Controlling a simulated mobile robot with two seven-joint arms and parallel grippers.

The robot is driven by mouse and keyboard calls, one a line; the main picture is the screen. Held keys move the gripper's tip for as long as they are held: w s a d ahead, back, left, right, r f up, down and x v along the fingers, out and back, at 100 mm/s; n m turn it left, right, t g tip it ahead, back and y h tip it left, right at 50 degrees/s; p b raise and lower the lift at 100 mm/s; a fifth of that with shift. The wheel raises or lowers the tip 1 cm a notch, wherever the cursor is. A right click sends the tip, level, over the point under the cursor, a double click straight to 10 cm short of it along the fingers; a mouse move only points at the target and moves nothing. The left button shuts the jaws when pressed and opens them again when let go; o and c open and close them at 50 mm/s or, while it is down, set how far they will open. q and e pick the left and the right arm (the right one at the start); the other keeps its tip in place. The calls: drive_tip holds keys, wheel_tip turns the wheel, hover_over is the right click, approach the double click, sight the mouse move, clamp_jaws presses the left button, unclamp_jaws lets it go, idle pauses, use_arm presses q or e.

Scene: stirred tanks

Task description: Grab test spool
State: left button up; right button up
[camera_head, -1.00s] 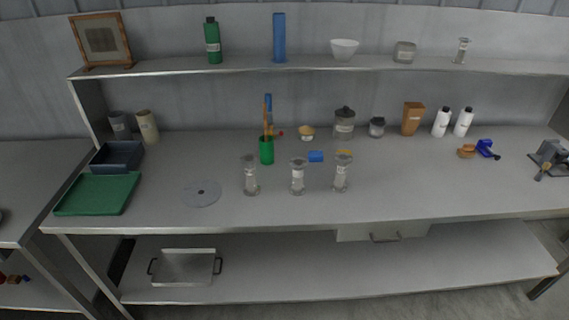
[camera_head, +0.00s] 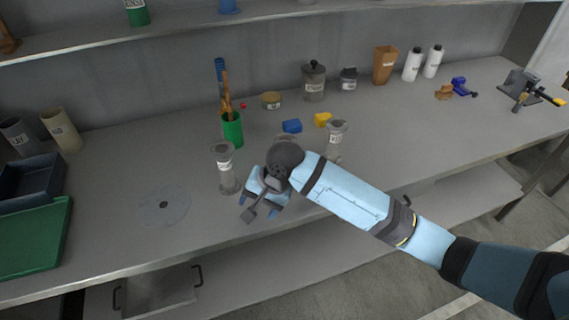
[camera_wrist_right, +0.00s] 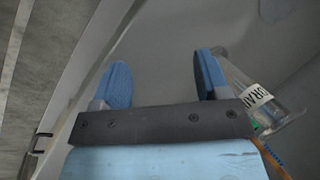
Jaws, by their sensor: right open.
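Three clear, flanged, spool-shaped glass pieces with white labels are the likely test spools. The left one (camera_head: 225,168) stands upright on the bench, just left of my right gripper (camera_head: 262,202). The right one (camera_head: 336,140) stands behind my right forearm. The middle one is hidden behind my right wrist. My right gripper is open over the front part of the bench. In the right wrist view, nothing shows between its blue fingers (camera_wrist_right: 162,82). My left gripper is not in view.
A green cup (camera_head: 232,130) with tools stands behind the left piece. A blue block (camera_head: 291,126) and a yellow block (camera_head: 323,119) lie behind my wrist. A flat clear disc (camera_head: 165,207) lies at left, near a green tray (camera_head: 35,240). Jars line the back.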

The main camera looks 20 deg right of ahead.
drive_tip(key=w+d+r+m+g+h, duration=0.1)
drive_tip(key=w+d+r+m+h, duration=0.1)
drive_tip(key=w+d+r+m, duration=0.4)
drive_tip(key=m+h, duration=0.2)
drive_tip(key=m, duration=0.3)
approach(283, 136)
drive_tip(key=shift+s+a+g+b, duration=0.1)
drive_tip(key=shift+s+g+b, duration=0.3)
drive_tip(key=shift+s, duration=0.3)
drive_tip(key=shift+f+m, duration=0.2)
drive_tip(key=shift+m, duration=0.1)
wheel_tip(283, 136, down, 13)
drive_tip(key=shift+w, duration=0.1)
drive_tip(key=c, duration=0.6)
drive_tip(key=shift+r, duration=0.15)
